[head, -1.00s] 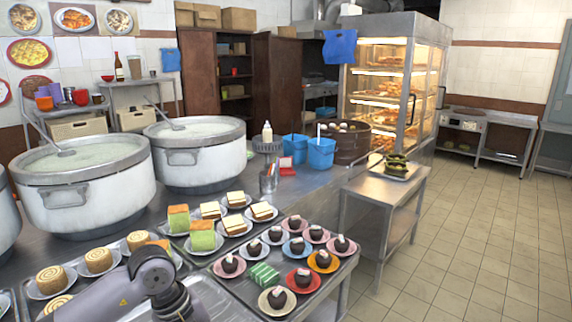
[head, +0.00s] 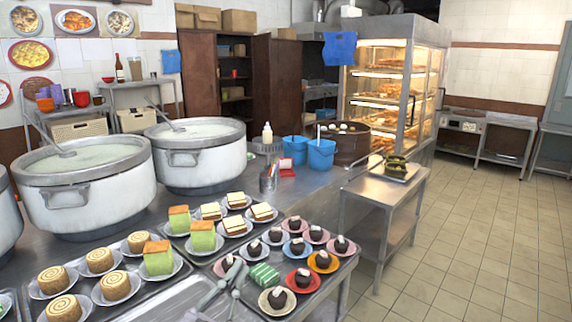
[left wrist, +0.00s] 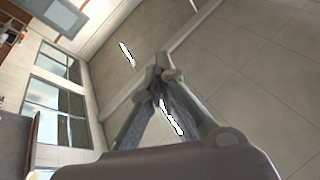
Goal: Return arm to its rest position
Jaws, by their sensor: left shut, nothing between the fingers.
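My left gripper (head: 238,268) shows at the bottom middle of the head view. Its thin grey fingers point up, in front of the tray of small cakes, with nothing held. In the left wrist view the two fingers of the left gripper (left wrist: 161,62) lean together and meet at their tips, shut and empty. Behind them are pale tiled surfaces and windows, with no object close to the tips. The rest of my left arm is out of the head view. My right gripper is in neither view.
Two large stockpots (head: 85,190) (head: 198,160) stand behind at left. A steel side table (head: 385,190) is right; the floor (head: 460,240) beyond is clear.

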